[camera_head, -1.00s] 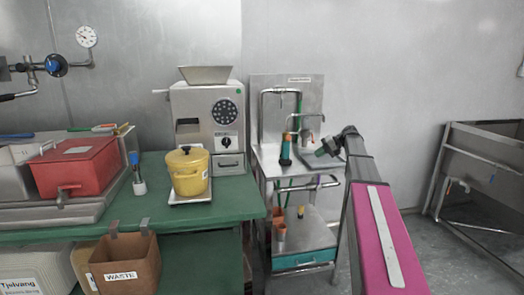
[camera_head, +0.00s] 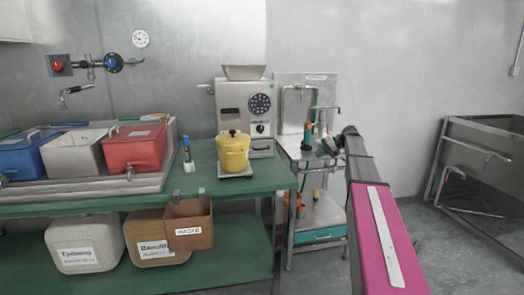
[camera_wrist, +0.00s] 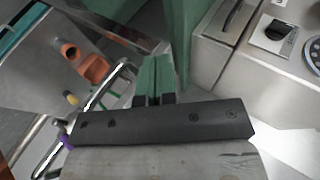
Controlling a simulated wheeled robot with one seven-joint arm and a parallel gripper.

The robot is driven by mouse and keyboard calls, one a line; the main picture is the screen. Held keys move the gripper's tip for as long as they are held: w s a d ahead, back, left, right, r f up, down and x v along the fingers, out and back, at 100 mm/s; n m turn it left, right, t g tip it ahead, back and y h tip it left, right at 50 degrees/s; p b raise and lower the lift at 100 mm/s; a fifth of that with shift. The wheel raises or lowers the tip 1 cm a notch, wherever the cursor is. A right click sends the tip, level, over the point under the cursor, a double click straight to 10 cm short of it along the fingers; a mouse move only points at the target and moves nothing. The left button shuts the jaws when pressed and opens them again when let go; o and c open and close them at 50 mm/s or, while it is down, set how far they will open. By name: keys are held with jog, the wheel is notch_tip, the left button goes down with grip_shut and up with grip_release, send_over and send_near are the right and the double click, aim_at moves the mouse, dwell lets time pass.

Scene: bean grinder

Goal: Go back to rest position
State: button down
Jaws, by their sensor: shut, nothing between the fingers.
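My gripper (camera_head: 326,147) shows small at the end of my arm in the head view, in front of the metal cart (camera_head: 300,152). In the wrist view its green fingers (camera_wrist: 155,68) are together with nothing between them. The grey bean grinder (camera_head: 247,110) stands on the green bench (camera_head: 120,208), left of my gripper. A yellow lidded pot (camera_head: 233,154) stands in front of the grinder on a light plate. In the wrist view part of the grinder (camera_wrist: 235,75) fills the upper right, apart from my fingers.
Blue, white and red tubs (camera_head: 133,147) stand at the left of the bench. A brown waste bin (camera_head: 188,225) hangs at its front edge. Orange pieces (camera_wrist: 88,64) lie on the cart's shelf. A steel sink (camera_head: 483,155) stands at the right, with clear floor before it.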

jog(key=s+a+f+m+g+h, duration=0.1)
jog(key=s+a+f+h, duration=0.15)
jog(key=s+f, duration=0.5)
jog(key=s+a+f+h, duration=0.2)
jog(key=s+a+f, duration=0.2)
jog(key=s+f, duration=0.4)
jog(key=s+a+f+h, duration=0.1)
jog(key=s+f+h, duration=0.2)
jog(key=s+f, duration=0.4)
jog(key=s+a+f+h, duration=0.1)
jog(key=s+f+h, duration=0.2)
jog(key=s, duration=1.1)
notch_tip(320, 180, down, 4)
jog(key=shift+s+a+r+g, duration=0.1)
jog(key=shift+s+a+g, duration=0.05)
jog(key=shift+s+g, duration=0.2)
